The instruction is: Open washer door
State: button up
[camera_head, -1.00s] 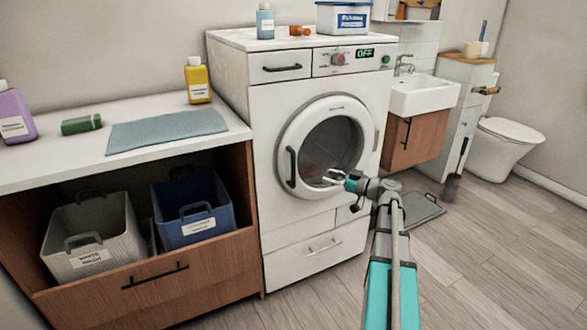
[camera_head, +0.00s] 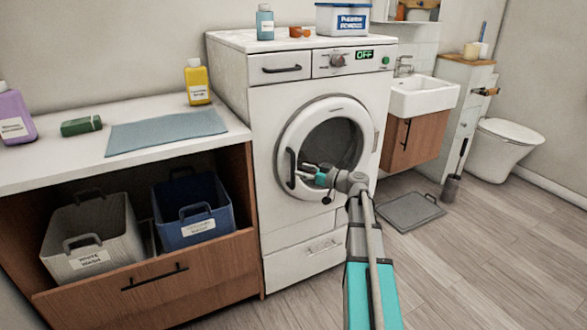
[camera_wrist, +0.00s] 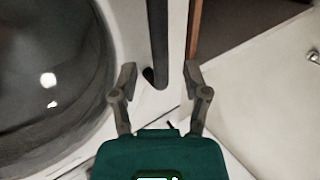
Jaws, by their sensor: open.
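The white washer (camera_head: 327,211) stands in the middle of the head view. Its round door (camera_head: 354,106) is shut, with dark glass and a black vertical handle (camera_head: 291,168) on the left side of the rim. My gripper (camera_head: 303,171) is in front of the door, just right of the handle in the picture. In the wrist view my gripper (camera_wrist: 158,78) is open, and the handle (camera_wrist: 158,40) lies ahead, with its end between the two fingertips. I cannot tell whether either finger touches it. The door glass (camera_wrist: 45,70) fills the left of that view.
Left of the washer is a counter (camera_head: 60,160) over an open drawer with a white basket (camera_head: 95,245) and a blue basket (camera_head: 195,225). A sink (camera_head: 425,97) and toilet (camera_head: 508,148) stand right.

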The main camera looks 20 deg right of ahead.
aim_at(293, 187)
jog(key=shift+x, duration=2.1)
grip_shut()
jog(key=shift+d, duration=0.1)
